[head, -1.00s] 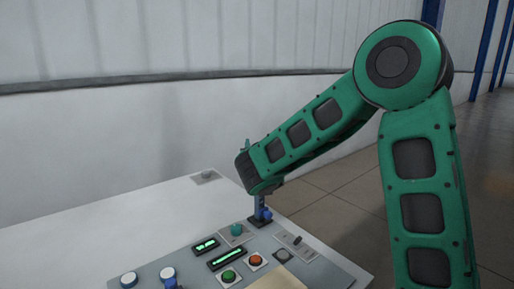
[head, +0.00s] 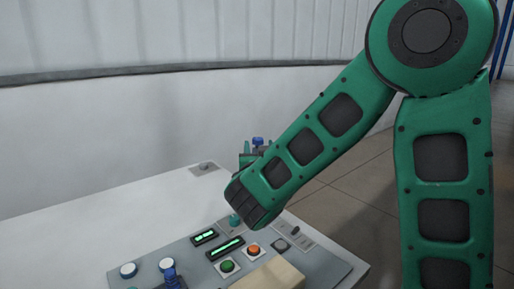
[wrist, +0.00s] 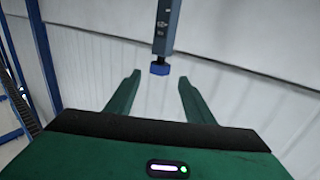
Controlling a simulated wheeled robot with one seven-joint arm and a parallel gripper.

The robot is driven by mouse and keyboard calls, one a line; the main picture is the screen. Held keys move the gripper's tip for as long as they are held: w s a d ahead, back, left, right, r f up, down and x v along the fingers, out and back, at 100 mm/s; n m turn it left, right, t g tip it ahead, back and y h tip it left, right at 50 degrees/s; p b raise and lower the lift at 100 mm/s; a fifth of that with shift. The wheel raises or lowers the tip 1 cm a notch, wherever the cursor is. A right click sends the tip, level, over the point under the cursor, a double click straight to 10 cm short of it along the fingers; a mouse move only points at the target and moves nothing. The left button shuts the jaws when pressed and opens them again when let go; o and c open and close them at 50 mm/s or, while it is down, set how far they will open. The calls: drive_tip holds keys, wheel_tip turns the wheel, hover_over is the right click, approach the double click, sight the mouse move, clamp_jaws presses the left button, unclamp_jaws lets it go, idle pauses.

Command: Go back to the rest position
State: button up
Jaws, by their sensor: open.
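My gripper (head: 258,152) shows in part in the head view, past the end of my green forearm and above the far part of the control panel (head: 205,262). In the wrist view its two green fingers (wrist: 160,80) stand apart, with a clear gap between them and nothing held. A grey bar with a blue tip (wrist: 160,68) reaches down from the top of the wrist view towards that gap. A small blue part (head: 258,141) shows at the gripper in the head view. I cannot tell what these belong to. My forearm hides part of the panel.
The panel on the pale table (head: 95,225) carries a green button (head: 227,266), an orange button (head: 253,249), lit displays (head: 228,248) and a blue joystick (head: 169,270). A beige block (head: 270,276) lies at the front. A pale wall stands behind; the table's left is clear.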

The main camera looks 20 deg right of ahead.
drive_tip(key=s+d+f+m+g+h, duration=0.2)
drive_tip(key=s+d+g, duration=0.1)
drive_tip(key=d, duration=0.5)
drive_tip(key=s+d+f+m+g+h, duration=0.2)
drive_tip(key=s+d+f+g+h, duration=0.15)
drive_tip(key=d, duration=0.45)
drive_tip(key=s+d+f+m+g+y, duration=0.1)
drive_tip(key=s+d+f+g, duration=0.35)
drive_tip(key=s+d, duration=0.5)
drive_tip(key=s+a+f+g+y, duration=0.1)
drive_tip(key=s+a+g+y, duration=0.1)
drive_tip(key=s, duration=0.6)
drive_tip(key=s+a+f+g+y, duration=0.2)
drive_tip(key=s+y, duration=0.1)
drive_tip(key=s, duration=0.6)
drive_tip(key=s+a+f+g+y, duration=0.1)
drive_tip(key=s+a+g+y, duration=0.1)
drive_tip(key=s, duration=0.6)
drive_tip(key=shift+s+a+f+n+g+y, duration=0.2)
drive_tip(key=shift+a+f+n+g+y, duration=0.15)
drive_tip(key=shift+a+y, duration=0.2)
drive_tip(key=shift+r, duration=0.1)
